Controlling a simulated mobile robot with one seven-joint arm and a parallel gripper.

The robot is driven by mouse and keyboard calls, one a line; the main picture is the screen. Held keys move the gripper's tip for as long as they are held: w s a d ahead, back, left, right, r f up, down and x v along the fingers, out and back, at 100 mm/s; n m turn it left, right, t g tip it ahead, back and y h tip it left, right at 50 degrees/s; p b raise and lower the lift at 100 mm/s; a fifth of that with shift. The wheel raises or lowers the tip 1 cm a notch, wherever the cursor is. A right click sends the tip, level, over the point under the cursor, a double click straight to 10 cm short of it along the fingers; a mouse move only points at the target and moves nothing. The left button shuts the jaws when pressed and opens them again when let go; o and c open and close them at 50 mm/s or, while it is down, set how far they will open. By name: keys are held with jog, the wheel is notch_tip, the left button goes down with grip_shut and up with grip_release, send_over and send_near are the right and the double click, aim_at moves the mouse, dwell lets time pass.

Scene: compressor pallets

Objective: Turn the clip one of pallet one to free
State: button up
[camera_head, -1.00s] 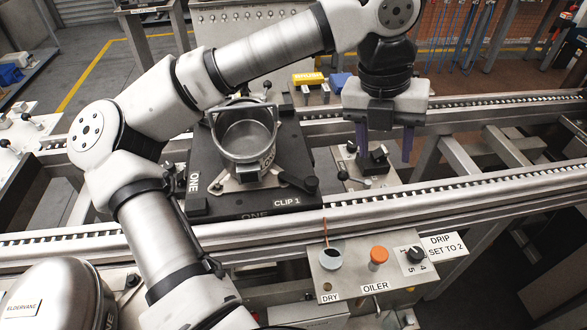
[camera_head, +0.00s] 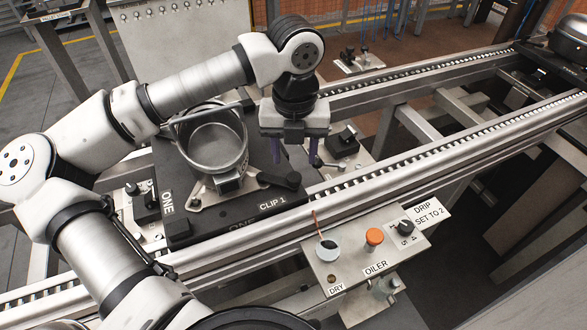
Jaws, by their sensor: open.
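Pallet one (camera_head: 190,232) is a black plate marked ONE, sitting on the roller conveyor. A round metal housing (camera_head: 215,148) stands on its metal base plate. Clip one (camera_head: 279,180) is a dark lever at the pallet's right front corner, by the label CLIP 1 (camera_head: 272,202). My gripper (camera_head: 295,155) points down with its two purple fingers apart and nothing between them. It shows just behind and above the clip; I cannot tell the exact height. Part of the pallet's back is hidden by my arm.
An oiler box (camera_head: 355,262) with an orange knob, a dial and a small cup stands in front of the conveyor. The conveyor rail (camera_head: 420,142) runs off to the right. A small block fixture (camera_head: 342,142) sits right of my gripper. Another metal housing (camera_head: 560,40) is at far right.

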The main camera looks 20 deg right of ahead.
aim_at(294, 177)
notch_tip(294, 177, down, 7)
jog(key=shift+r+p, duration=0.2)
jog(key=shift+p, duration=0.2)
grip_shut()
